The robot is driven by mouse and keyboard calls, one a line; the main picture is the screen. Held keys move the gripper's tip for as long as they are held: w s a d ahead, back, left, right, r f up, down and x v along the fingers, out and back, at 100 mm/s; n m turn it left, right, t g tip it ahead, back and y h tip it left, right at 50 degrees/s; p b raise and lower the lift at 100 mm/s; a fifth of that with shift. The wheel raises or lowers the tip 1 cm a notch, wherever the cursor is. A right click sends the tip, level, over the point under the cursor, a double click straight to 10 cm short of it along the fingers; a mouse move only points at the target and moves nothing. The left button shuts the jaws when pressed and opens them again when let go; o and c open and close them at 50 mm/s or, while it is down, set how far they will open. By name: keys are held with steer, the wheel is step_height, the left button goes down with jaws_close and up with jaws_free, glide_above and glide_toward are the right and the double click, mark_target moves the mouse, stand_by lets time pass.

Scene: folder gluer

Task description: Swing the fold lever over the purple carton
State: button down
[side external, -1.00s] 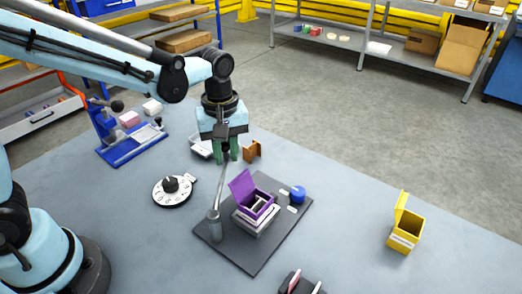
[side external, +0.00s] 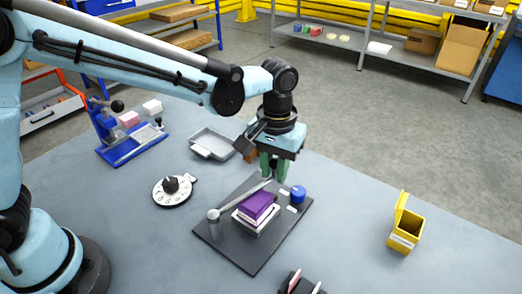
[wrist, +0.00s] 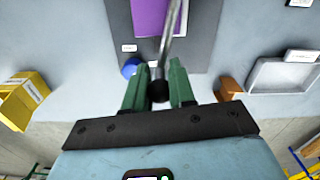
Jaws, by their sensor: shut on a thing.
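The purple carton (side external: 258,205) sits in a light holder on a dark base plate (side external: 240,257), its lid folded down. It also shows in the wrist view (wrist: 152,16). The fold lever (side external: 243,194) is a silver rod running from a grey post at the plate's left corner to my gripper. In the wrist view the rod (wrist: 174,32) crosses the carton's right part. My gripper (side external: 272,178), with green fingers, is shut on the lever's black knob (wrist: 158,92) at the plate's far side. The fingers hide the knob in the side view.
A blue knob (side external: 298,194) stands on the plate close to my gripper. A brown piece (wrist: 229,88) and a grey tray (side external: 213,143) lie behind. A yellow box (side external: 405,232) stands at right, a dial (side external: 172,191) at left. The table between plate and yellow box is clear.

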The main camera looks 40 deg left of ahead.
steer(key=shift+s+d+m, duration=0.2)
steer(key=shift+d+m, duration=0.35)
steer(key=shift+d, duration=0.15)
steer(key=shift+s+d+m, duration=0.15)
steer(key=shift+d+m, duration=0.4)
steer(key=shift+d, duration=0.15)
steer(key=c, duration=1)
jaws_free()
steer(key=shift+r, duration=0.15)
step_height(320, 180, up, 12)
